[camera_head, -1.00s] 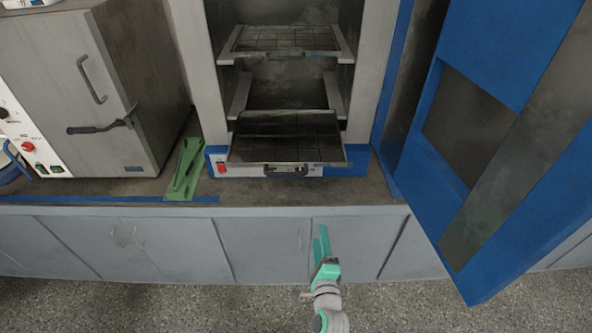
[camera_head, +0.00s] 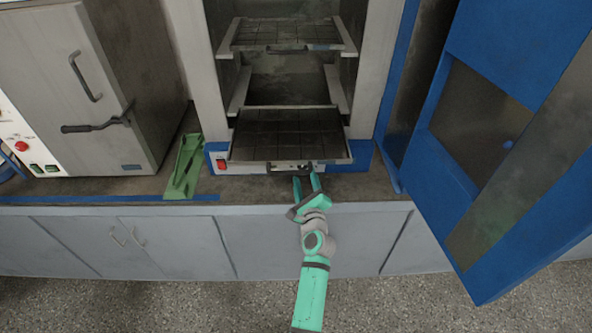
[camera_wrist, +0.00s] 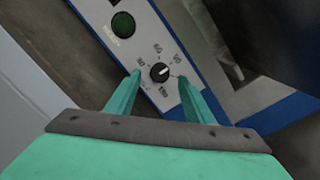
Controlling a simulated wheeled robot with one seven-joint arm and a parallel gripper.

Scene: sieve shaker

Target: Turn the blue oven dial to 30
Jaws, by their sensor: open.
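The blue oven (camera_head: 359,158) stands on the counter with its door open to the right. Its low front panel carries a small black round dial (camera_wrist: 159,72) with a white pointer mark and printed numbers around it, too blurred to read surely. In the wrist view the mark points to the upper right. My gripper (camera_head: 306,178) is open in front of the panel, below the pulled-out shelf. In the wrist view its two green fingers lie on either side of the dial; whether they touch it I cannot tell. In the head view the dial is not clearly visible.
A wire shelf (camera_head: 285,135) juts out above the panel. The open blue door (camera_head: 497,45) stands to the right. A green tool (camera_head: 184,168) lies left of the oven, beside a grey oven (camera_head: 60,60). A green button (camera_wrist: 122,24) is near the dial.

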